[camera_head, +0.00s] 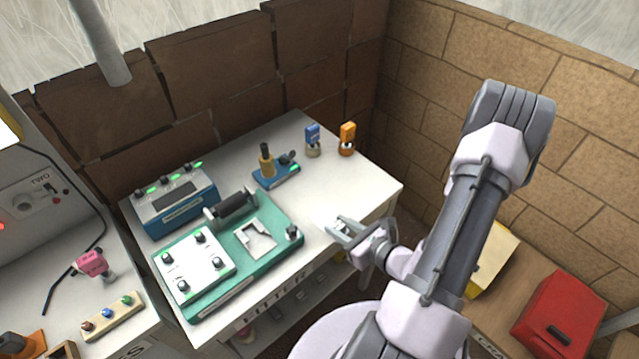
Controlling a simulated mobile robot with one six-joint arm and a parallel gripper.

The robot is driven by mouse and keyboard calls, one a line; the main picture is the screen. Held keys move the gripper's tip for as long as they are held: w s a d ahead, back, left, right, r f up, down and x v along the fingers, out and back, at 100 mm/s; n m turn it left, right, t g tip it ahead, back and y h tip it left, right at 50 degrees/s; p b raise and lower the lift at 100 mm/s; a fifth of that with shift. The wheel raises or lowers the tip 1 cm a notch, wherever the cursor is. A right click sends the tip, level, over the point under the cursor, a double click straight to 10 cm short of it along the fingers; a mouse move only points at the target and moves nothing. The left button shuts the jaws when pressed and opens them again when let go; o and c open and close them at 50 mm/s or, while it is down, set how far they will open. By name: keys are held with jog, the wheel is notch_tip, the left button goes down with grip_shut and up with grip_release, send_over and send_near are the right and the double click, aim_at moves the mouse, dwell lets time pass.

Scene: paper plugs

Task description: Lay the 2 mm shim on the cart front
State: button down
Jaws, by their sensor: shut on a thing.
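My gripper (350,233) is over the right front part of a white-topped cart (370,185). It is shut on a small pale piece between its fingertips. The piece is mostly hidden by the fingers and too small to identify surely as the 2 mm shim. I cannot tell whether it touches the cart top. The cart's front edge carries dark lettering, and a lower shelf with small items shows below it. No other piece is clearly recognisable as a shim.
A green fixture (270,270) with a roller and a square opening fills the cart's left front. Behind it are a blue control box (175,205) and a small blue stand (277,175). Blue (312,134) and orange (347,132) tagged pieces stand at the back. A red box (560,312) lies at right.

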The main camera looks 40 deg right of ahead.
jog(key=d+b, duration=0.1)
jog(key=b, duration=0.2)
jog(key=w+d+f+b, duration=0.1)
jog(key=b, duration=0.2)
jog(key=w+d+f+b, duration=0.1)
jog(key=b, duration=0.2)
jog(key=shift+w+d+b, duration=0.1)
jog(key=shift+d+b, duration=0.2)
jog(key=shift+d, duration=0.1)
send_over(350, 201)
jog(key=shift+r, duration=0.2)
notch_tip(350, 201, down, 4)
jog(key=shift+r+b, duration=0.2)
jog(key=shift+b, duration=0.9)
jog(key=shift+r, duration=0.15)
jog(key=c, duration=1.5)
grip_release()
jog(key=shift+f, duration=0.25)
jog(key=shift+c, duration=0.2)
jog(key=o, duration=0.4)
jog(key=shift+o, duration=0.2)
jog(key=shift+r, duration=0.1)
